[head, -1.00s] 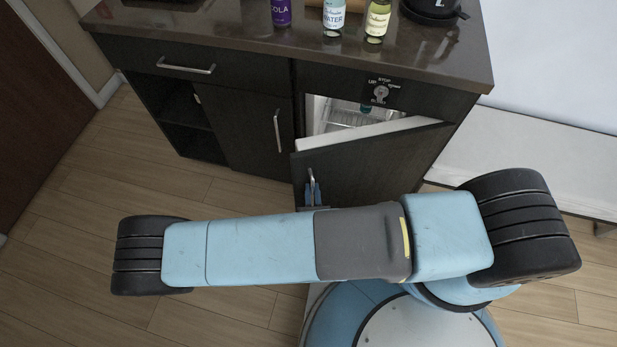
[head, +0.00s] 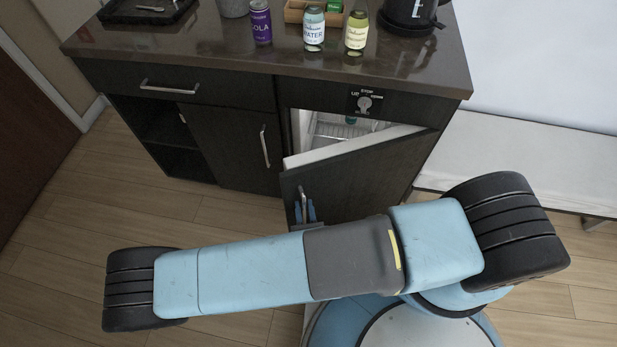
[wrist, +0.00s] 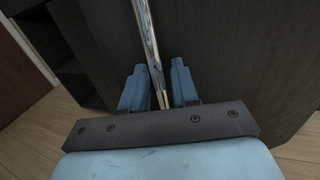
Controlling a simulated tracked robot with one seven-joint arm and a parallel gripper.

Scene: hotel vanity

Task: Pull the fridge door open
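The dark fridge door (head: 362,172) stands ajar at the right of the cabinet, its white inner edge and the lit interior (head: 340,125) showing behind it. Its upright metal handle (head: 301,192) is at the door's left edge; in the wrist view the handle (wrist: 146,30) runs down between the fingers. In the wrist view my gripper (wrist: 160,82) fills the middle. The exact contact on the handle is partly hidden.
The closed cabinet door (head: 228,150) is left of the fridge. A white bench (head: 520,165) stands right. Floor in front is clear.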

